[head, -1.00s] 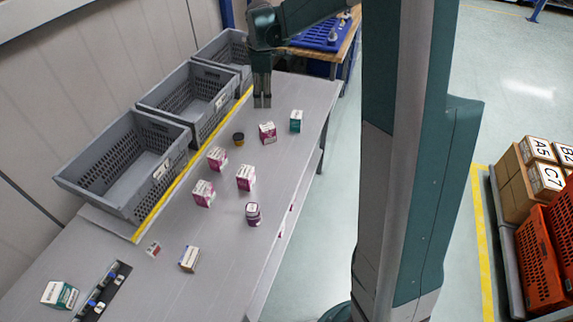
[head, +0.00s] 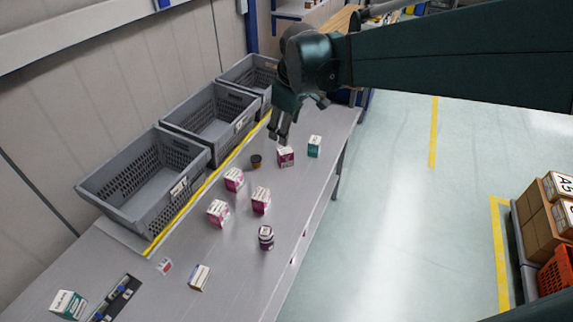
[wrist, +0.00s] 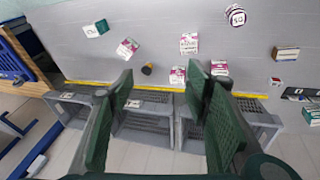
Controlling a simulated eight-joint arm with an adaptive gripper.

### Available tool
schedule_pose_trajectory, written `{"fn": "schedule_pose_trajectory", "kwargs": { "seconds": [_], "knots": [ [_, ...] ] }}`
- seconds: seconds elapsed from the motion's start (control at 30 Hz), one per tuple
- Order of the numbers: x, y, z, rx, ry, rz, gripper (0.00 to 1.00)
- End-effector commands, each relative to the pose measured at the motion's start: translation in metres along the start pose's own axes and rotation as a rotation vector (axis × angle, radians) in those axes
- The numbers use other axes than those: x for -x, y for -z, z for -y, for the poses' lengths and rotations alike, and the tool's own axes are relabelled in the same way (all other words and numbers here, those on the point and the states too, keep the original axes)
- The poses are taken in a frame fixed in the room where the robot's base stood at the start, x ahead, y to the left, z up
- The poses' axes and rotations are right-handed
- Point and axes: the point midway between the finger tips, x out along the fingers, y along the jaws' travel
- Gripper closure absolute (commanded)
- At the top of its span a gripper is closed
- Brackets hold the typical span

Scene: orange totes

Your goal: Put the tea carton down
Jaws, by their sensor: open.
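I cannot tell which box is the tea carton; the labels are too small to read. A teal and white carton (head: 314,146) stands at the table's far end and shows in the wrist view (wrist: 96,28). Another teal and white carton (head: 68,304) lies at the near left. Several pink and white cartons stand mid-table, one (head: 285,156) just below my gripper (head: 283,136) in the head view. My gripper is tilted above the table's far part. In the wrist view its fingers (wrist: 163,80) are spread, with nothing between them.
Three grey crates (head: 143,190) line the wall side behind a yellow strip (head: 190,205). A dark jar with a yellowish band (head: 256,161), a purple-labelled bottle (head: 266,237) and small boxes (head: 199,278) stand on the grey table (head: 240,300). The near middle has free room.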

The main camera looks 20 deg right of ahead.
Motion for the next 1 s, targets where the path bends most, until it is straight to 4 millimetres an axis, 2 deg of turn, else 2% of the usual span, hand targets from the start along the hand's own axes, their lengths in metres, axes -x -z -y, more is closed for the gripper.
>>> {"fn": "schedule_pose_trajectory", "kwargs": {
  "seconds": [0.4, 0.7, 1.0],
  "knots": [
    [0.036, -0.045, 0.058, -0.21, -0.042, -0.071, 0.52],
    [0.05, -0.079, 0.098, -0.361, -0.062, -0.129, 0.52],
    [0.054, -0.113, 0.136, -0.513, -0.071, -0.192, 0.52]
  ]
}}
